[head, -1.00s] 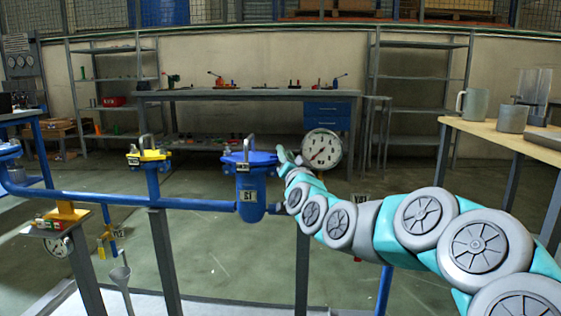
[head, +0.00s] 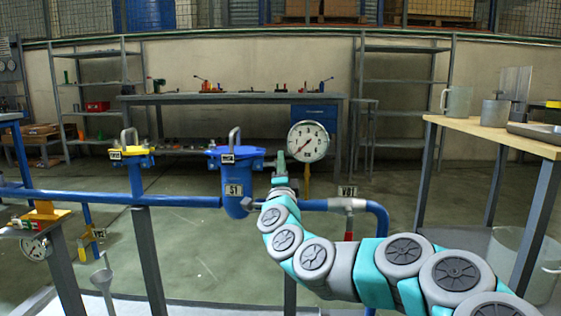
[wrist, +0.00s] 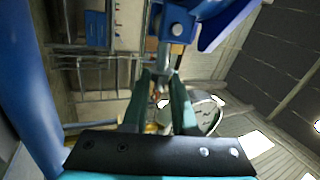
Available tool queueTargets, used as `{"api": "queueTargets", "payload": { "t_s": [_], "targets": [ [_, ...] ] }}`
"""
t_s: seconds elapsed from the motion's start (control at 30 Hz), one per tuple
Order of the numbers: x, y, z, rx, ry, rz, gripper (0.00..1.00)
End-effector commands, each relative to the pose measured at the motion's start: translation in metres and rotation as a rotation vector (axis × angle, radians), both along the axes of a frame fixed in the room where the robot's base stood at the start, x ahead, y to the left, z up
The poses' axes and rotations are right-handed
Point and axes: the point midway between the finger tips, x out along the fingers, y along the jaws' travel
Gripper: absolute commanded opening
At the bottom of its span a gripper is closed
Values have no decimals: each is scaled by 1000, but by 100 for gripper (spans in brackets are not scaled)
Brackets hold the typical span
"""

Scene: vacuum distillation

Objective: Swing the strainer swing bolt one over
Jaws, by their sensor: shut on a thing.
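The blue strainer (head: 237,188), tagged S1, stands on the blue pipe in the head view, with a blue lid (head: 228,153) and a grey handle on top. My gripper (head: 279,160) is at the right side of the lid, fingers pointing up. In the wrist view my gripper (wrist: 162,82) has its two dark green fingers closed around a small part below the blue lid's edge. This appears to be the swing bolt, largely hidden by the fingers.
A round pressure gauge (head: 308,142) stands close to the right of my gripper. A valve with a red handle (head: 349,225), tagged V01, is on the pipe further right. A yellow-lidded unit (head: 131,151) stands left of the strainer. A wooden-topped table (head: 500,133) is at the right.

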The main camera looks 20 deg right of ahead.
Motion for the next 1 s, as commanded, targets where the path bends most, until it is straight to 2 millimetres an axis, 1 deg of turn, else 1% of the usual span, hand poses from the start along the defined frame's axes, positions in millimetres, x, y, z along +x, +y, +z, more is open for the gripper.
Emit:
{"api": "queueTargets", "payload": {
  "t_s": [0.1,0.3,0.8,0.83,0.97,1.0],
  "targets": [
    [0,0,-3,52,-17,0,0],
    [0,0,-6,103,-33,1,0],
    [0,0,-7,120,-41,-1,0],
    [0,0,-7,120,-41,-1,27],
    [0,0,-7,120,-40,-1,42],
    [0,0,-7,120,-40,-1,42]
  ]
}}
